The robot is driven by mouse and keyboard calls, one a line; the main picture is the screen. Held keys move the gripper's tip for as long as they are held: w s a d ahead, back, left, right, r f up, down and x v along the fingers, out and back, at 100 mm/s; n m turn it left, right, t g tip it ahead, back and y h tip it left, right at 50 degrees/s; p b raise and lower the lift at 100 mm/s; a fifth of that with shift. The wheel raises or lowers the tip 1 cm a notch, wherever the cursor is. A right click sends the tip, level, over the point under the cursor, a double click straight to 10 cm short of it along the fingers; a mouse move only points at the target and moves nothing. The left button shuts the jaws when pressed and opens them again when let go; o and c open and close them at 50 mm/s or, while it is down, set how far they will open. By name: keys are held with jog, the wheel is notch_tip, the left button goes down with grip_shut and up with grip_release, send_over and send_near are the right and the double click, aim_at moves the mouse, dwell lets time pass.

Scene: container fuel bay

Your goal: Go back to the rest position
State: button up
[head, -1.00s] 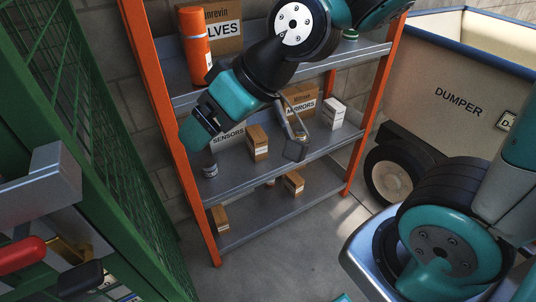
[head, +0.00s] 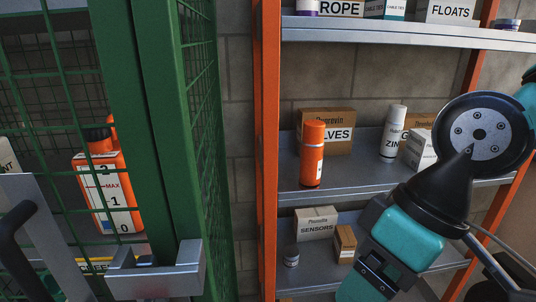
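My arm (head: 415,240), teal and black with a grey round joint cap, reaches in from the right edge and slopes down to the lower middle, in front of the shelf. Its lower end is cut off by the bottom edge, so my gripper's fingertips are out of the picture. I cannot see whether they are open or hold anything.
An orange-post shelf rack (head: 266,150) holds an orange canister (head: 312,155), a white spray can (head: 393,133) and several boxes. At left, a green mesh cage (head: 165,120) with a grey latch (head: 155,275) holds an orange jug (head: 105,190).

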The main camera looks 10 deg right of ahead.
notch_tip(320, 180, up, 5)
jog(key=shift+f+p, duration=0.2)
jog(key=shift+p, duration=1)
